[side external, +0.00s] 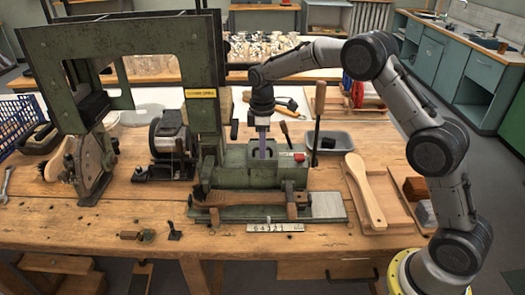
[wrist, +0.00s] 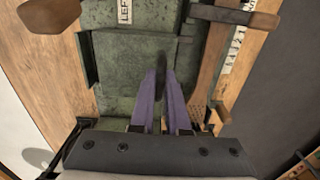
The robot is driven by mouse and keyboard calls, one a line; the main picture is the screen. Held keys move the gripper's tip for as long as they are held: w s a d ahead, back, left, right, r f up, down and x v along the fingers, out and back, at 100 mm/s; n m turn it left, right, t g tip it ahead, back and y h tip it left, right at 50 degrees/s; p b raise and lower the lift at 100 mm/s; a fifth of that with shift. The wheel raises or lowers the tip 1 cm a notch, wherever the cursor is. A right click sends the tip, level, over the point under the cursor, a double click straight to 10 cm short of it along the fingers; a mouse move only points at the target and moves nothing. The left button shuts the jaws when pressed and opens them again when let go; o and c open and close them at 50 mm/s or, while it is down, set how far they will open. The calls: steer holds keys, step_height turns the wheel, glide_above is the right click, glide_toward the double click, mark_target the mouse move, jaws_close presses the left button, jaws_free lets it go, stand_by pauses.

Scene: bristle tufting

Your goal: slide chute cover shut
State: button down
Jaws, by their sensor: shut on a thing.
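The green tufting machine (side external: 235,165) stands on the wooden bench, with a low green housing at its front right. My gripper (side external: 262,153) points down into the top of this housing. In the wrist view, its purple fingers (wrist: 163,76) are close together over the green metal, shut on a narrow dark upright piece between their tips. This looks like the tab of the chute cover (wrist: 135,52), a flat green plate beside the fingers. The fingers hide part of it, and I cannot tell how far the cover is open.
A wooden paddle (side external: 365,190) and a grey tray (side external: 330,143) are further right.

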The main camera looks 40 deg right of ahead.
steer(key=shift+w+d+r, duration=0.1)
steer(key=shift+w+d, duration=0.85)
steer(key=shift+w, duration=0.1)
steer(key=c, duration=0.9)
jaws_free()
steer(key=shift+r, duration=4.9)
